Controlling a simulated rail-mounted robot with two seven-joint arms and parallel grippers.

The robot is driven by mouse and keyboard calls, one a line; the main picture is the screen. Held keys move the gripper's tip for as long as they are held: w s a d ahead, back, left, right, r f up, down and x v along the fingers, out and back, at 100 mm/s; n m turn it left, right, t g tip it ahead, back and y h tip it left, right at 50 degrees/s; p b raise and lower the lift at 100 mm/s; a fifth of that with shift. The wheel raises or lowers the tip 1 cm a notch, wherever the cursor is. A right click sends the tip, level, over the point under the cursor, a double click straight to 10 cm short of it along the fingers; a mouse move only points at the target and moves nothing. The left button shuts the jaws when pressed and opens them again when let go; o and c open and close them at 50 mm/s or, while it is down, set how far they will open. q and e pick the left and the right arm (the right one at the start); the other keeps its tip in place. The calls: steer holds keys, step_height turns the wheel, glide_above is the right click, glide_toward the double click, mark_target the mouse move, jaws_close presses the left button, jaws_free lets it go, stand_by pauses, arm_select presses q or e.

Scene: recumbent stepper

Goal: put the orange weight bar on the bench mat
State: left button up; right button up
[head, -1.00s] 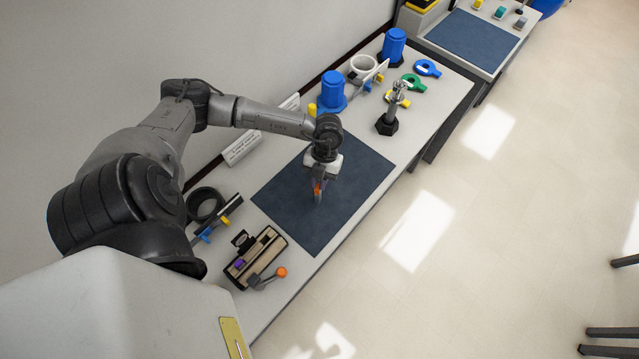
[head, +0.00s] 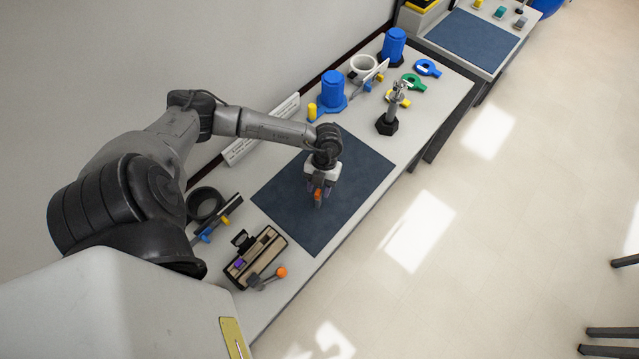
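The bench mat (head: 352,205) is a dark blue-grey rectangle on the light bench. My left gripper (head: 318,192) points down over the middle of the mat. Its fingers, with purple patches, sit on both sides of the small orange weight bar (head: 318,196), and it looks shut on it. The bar is mostly hidden by the gripper. Whether its lower end touches the mat cannot be told from this steep view. My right gripper is not in view.
A tan and black rack (head: 254,257) with an orange-knobbed lever (head: 281,272) stands at the mat's near-left side. A black ring (head: 205,203) lies behind it. Blue cylinders (head: 332,86), a dark-based post (head: 387,125) and a green ring tool (head: 413,83) stand beyond the mat.

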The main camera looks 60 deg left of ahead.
arm_select(q)
steer(key=v, duration=1.2)
steer(key=shift+r+b, duration=0.2)
steer(key=shift+b, duration=0.1)
